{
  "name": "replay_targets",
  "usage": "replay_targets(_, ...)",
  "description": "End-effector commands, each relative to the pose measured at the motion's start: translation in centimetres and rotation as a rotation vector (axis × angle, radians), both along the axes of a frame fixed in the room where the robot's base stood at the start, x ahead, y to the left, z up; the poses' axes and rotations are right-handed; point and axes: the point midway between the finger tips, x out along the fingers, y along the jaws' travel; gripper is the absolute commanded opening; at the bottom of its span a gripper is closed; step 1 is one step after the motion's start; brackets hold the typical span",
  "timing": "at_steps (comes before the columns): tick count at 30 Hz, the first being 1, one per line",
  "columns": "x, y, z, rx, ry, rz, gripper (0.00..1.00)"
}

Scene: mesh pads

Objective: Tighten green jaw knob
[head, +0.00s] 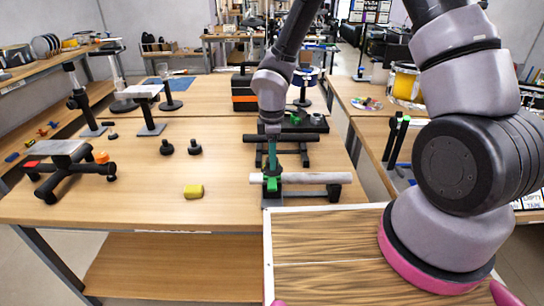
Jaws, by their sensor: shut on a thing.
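The green jaw knob (272,184) shows as a small bright green piece against the left part of a pale horizontal bar (315,178). The bar rests low on a black frame (333,193) near the table's front edge. My gripper (272,170) comes down from above, pointing straight down, and is shut on the green knob. The fingers are small and dark green in this view, so the exact contact is hard to see. The jaw behind the knob is mostly hidden.
A yellow cylinder (193,191) and two black knobs (194,147) lie left on the wooden table (140,205). A black stand with a grey plate (57,147) is at far left. A black and orange toolbox (244,92) stands behind. A striped wooden surface (330,260) is in front.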

Motion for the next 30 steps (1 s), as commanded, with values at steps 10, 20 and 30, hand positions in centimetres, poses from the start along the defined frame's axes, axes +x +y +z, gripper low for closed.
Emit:
replay_targets(10,0.0,0.0,0.0,0.000,-0.001,0.000,0.81)
replay_targets(20,0.2,0.0,1.9,0.002,-0.004,-0.002,0.81)
replay_targets(30,0.1,-0.1,8.5,0.001,-0.004,-0.002,0.81)
